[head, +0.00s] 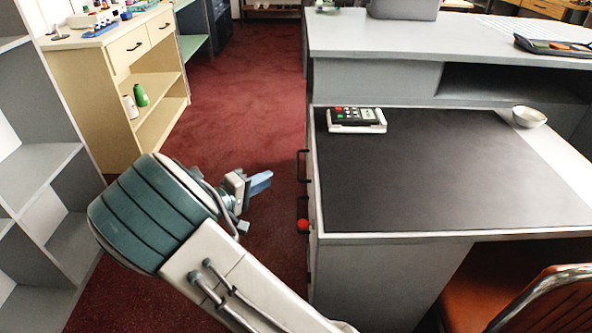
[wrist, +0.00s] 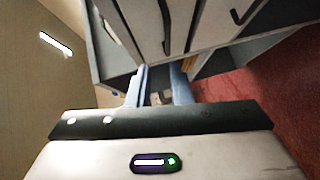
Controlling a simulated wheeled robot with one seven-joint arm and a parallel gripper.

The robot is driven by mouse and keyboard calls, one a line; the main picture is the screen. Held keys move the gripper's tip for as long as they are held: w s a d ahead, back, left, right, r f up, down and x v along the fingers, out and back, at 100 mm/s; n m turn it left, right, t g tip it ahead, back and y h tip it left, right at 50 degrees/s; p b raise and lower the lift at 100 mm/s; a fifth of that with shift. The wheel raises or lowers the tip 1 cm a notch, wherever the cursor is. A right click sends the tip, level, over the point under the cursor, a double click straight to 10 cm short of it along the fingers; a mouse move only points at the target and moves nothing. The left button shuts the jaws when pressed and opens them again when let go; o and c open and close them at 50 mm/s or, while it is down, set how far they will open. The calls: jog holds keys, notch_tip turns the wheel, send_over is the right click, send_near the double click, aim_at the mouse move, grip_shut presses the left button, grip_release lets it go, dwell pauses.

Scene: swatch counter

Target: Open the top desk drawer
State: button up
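The grey desk (head: 345,270) stands on the right, and its drawer side faces left toward my gripper. A dark bar handle (head: 302,166) shows high on that side, seen nearly edge-on. A second handle with a red round piece (head: 303,225) shows nearer to me. The drawer fronts are mostly hidden from the head camera, and no drawer visibly sticks out. My gripper (head: 262,182) is left of the handles, apart from them. In the wrist view my gripper (wrist: 160,82) has its two blue fingers apart, and grey fronts with dark handles (wrist: 165,32) lie beyond them.
A chair (head: 540,300) is at bottom right. Grey shelving (head: 40,165) and a wooden cabinet (head: 100,85) stand left. Red carpet (head: 235,90) is clear between.

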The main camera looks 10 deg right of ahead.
aim_at(298, 164)
jog(key=b+x, duration=0.1)
jog(key=x, duration=0.3)
jog(key=f+b+x, duration=0.1)
jog(key=x, duration=0.4)
jog(key=b+x, duration=0.1)
jog(key=x, duration=0.4)
jog(key=shift+w+a+f, duration=0.1)
jog(key=shift+w+f, duration=0.1)
jog(key=shift+w, duration=0.1)
grip_shut()
